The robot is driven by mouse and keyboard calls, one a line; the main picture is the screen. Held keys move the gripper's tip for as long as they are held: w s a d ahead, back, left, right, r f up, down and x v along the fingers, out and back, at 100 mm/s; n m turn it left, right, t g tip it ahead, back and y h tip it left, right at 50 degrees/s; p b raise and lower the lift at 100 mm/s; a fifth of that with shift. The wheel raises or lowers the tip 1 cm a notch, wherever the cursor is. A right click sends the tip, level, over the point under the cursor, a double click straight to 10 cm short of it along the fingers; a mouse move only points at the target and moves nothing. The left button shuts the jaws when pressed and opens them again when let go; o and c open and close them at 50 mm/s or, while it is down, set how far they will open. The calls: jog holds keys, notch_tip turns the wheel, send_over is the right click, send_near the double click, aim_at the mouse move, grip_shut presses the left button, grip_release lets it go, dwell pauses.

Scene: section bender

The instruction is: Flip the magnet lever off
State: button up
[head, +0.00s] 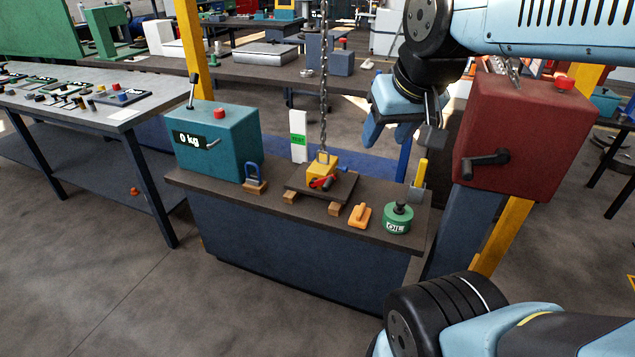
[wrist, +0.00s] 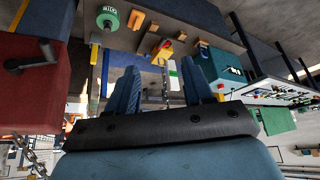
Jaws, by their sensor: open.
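The yellow lifting magnet (head: 318,169) hangs on a chain (head: 323,100) and sits on a dark steel plate (head: 332,188) on the bench. Its red lever (head: 321,183) is on the near side; its exact setting is too small to tell. In the wrist view, which looks upside down, the magnet (wrist: 164,46) and its red lever (wrist: 167,43) appear beyond the fingers. My gripper (head: 388,132) is open and empty, above and to the right of the magnet, clear of it. Its two blue fingers also show in the wrist view (wrist: 162,88).
Wooden blocks (head: 290,196) support the plate. A teal box reading 0 kg (head: 240,143) and a blue shackle (head: 256,176) stand left. An orange item (head: 360,214), a green weight (head: 398,219) and a red box (head: 520,130) with a crank stand right. The chain rises above the magnet.

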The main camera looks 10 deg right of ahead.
jog(key=w+a+f+m+t, duration=0.2)
jog(key=w+a+f, duration=0.25)
jog(key=w, duration=0.45)
jog(key=w+a+f+m+t, duration=0.1)
jog(key=w+a+f+m, duration=0.15)
jog(key=w+f, duration=0.55)
jog(key=w+a+f+m+t, duration=0.2)
jog(key=w+a+f, duration=0.15)
jog(key=w, duration=0.75)
jog(key=m+t+h, duration=0.3)
jog(key=t+h, duration=0.1)
jog(key=h, duration=0.7)
send_near(324, 190)
jog(key=x, duration=1.1)
jog(key=shift+c, duration=0.4)
jog(key=shift+r, duration=0.1)
grip_shut()
